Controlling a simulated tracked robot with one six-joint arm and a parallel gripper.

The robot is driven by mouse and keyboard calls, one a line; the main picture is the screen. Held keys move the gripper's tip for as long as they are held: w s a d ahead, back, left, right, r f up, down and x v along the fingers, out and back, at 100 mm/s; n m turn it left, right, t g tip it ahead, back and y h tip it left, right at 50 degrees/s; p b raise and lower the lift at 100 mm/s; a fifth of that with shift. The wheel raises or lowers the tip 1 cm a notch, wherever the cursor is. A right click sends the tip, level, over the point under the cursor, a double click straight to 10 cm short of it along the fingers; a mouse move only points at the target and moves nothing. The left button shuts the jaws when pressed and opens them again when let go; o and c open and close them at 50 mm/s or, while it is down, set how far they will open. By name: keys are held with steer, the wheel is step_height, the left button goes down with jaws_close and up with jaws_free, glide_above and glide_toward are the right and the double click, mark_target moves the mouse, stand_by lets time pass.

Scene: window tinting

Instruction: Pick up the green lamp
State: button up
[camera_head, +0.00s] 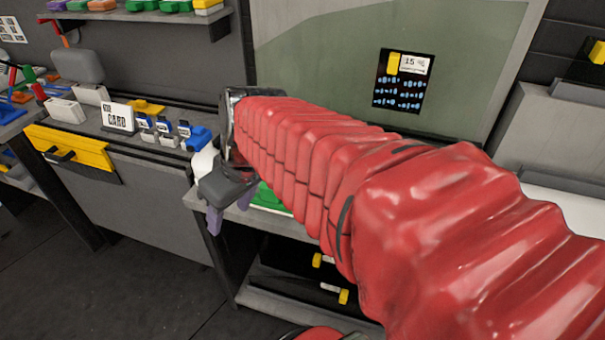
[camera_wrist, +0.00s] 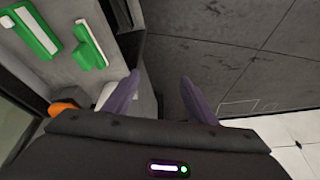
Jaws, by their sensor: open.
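Two green objects lie on a grey bench top in the wrist view. One is a wide green piece with a white panel (camera_wrist: 36,30), and beside it is a narrow green piece with a white strip (camera_wrist: 91,45). I cannot tell for sure which is the green lamp. In the head view a green object (camera_head: 268,198) shows partly behind my red arm. My gripper (camera_wrist: 160,88) has two purple fingers spread apart with nothing between them. It is to the right of the green pieces and over the dark floor. In the head view my gripper (camera_head: 228,208) hangs by the bench's left end.
An orange item (camera_wrist: 66,107) lies near my gripper. A grey counter with a yellow drawer (camera_head: 72,147) and a card sign (camera_head: 118,117) stands left. A greenish glass pane (camera_head: 320,50) rises behind the bench. A shelf below the bench holds yellow-ended items (camera_head: 343,296). Floor at left is clear.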

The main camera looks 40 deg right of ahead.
steer(key=w+d+f+n+t+y, duration=0.1)
steer(key=w+d+f, duration=0.15)
steer(key=d, duration=0.65)
steer(key=w+d+f+n+y, duration=0.1)
steer(key=w+d+f, duration=0.15)
steer(key=d, duration=0.55)
steer(key=d+f+t, duration=0.1)
steer(key=d, duration=0.5)
steer(key=s+d+f+n+t, duration=0.1)
steer(key=d+f, duration=0.1)
steer(key=d, duration=0.4)
steer(key=s+d+f+t, duration=0.1)
steer(key=d, duration=0.5)
steer(key=shift+s+f+n+y, duration=0.2)
steer(key=shift+n+y, duration=0.1)
steer(key=shift+y, duration=0.1)
steer(key=shift+w, duration=0.1)
steer(key=shift+a, duration=0.1)
steer(key=x, duration=0.7)
steer(key=shift+w+a+f, duration=0.1)
steer(key=shift+w+f, duration=0.05)
steer(key=shift+w, duration=0.05)
steer(key=shift+w+a+f, duration=0.15)
steer(key=shift+w+f, duration=0.2)
steer(key=shift+f, duration=0.05)
